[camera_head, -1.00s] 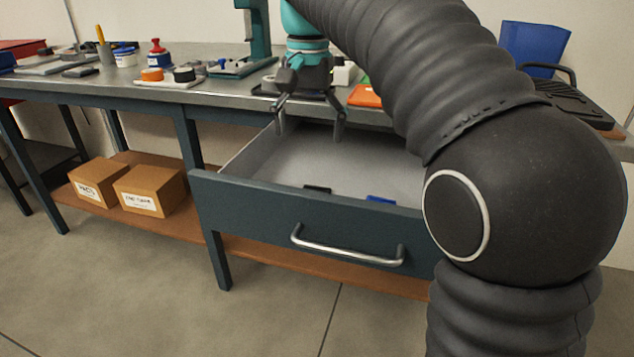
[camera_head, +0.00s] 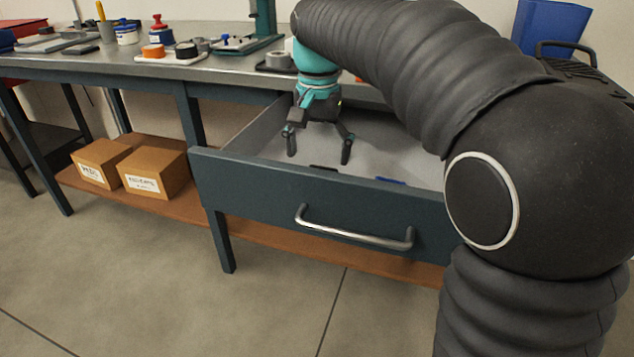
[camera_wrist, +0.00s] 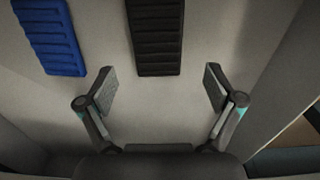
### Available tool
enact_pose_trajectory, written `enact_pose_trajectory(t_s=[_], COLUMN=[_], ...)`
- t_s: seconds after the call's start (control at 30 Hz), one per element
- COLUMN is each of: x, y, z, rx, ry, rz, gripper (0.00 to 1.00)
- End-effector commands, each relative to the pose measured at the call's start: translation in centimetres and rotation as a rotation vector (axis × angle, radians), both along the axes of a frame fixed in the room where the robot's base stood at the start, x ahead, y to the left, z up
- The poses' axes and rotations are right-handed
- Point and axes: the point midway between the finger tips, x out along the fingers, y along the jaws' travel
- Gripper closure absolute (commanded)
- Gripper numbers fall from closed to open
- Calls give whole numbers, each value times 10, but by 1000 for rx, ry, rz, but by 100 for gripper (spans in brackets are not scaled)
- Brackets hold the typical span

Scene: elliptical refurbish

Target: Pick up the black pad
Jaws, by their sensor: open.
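The black pad (camera_wrist: 156,38) is a ribbed dark rectangle lying on the light drawer floor. In the wrist view it is at the top middle, ahead of and between my fingertips, not touching them. In the head view only a dark edge of the pad (camera_head: 323,168) shows behind the drawer front. My gripper (camera_head: 319,155) is open and empty inside the drawer space; its two fingers also show apart in the wrist view (camera_wrist: 158,88).
A blue ribbed pad (camera_wrist: 50,36) lies left of the black one in the wrist view. The open drawer (camera_head: 300,200) has a front panel and side walls close around my gripper. The workbench top (camera_head: 215,62) holds several tools and containers.

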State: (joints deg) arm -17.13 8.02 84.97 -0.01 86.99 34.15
Motion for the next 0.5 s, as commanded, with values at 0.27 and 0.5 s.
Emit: enact_pose_trajectory(t_s=[0.27, 0.5], x=[-1, -1], y=[-3, -2], z=[-34, -37], rx=[-1, 0], ry=[1, 0], rz=[2, 1], gripper=[8, 8])
